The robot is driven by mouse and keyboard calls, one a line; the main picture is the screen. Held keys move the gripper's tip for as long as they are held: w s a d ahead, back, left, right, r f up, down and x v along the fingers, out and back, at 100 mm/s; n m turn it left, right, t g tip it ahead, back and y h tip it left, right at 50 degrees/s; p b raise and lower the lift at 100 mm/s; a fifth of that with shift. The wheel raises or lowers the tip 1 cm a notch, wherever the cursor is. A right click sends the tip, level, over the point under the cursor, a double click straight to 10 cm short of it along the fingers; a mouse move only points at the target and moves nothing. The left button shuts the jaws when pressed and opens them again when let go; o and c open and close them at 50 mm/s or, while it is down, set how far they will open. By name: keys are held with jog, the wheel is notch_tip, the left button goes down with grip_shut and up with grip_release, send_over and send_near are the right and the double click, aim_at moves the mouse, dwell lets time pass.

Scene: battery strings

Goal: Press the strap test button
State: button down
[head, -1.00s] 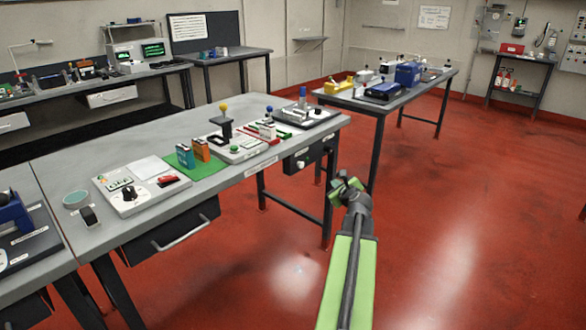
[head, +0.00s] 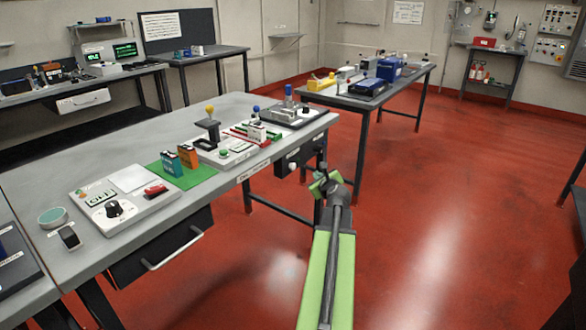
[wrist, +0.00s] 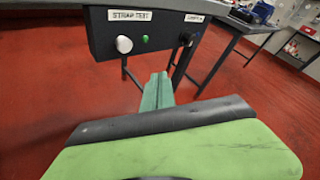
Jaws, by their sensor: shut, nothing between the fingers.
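The strap test button is the pale round button (wrist: 124,44) under the "STRAP TEST" label (wrist: 131,15) in the wrist view. It sits on a dark box (wrist: 165,28) hung under the bench edge; the box also shows in the head view (head: 292,163). A small green lamp (wrist: 145,39) is right of the button. My gripper (wrist: 160,80) is shut and empty, pointing toward the box from below and right of the button. A gap seems to remain between them. In the head view my gripper (head: 320,178) is just right of the box.
A second round knob (wrist: 188,39) sits at the box's right end under another label. The bench (head: 215,125) carries several devices along its front edge. Another table (head: 340,98) stands behind to the right. Red floor is clear on the right.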

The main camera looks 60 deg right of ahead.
jog(key=w, duration=0.6)
jog(key=shift+w, duration=0.4)
jog(key=shift+w, duration=0.1)
dwell(1.6)
jog(key=shift+w, duration=0.35)
jog(key=shift+w, duration=0.6)
dwell(0.6)
jog(key=shift+s, duration=1.05)
jog(key=s, duration=0.5)
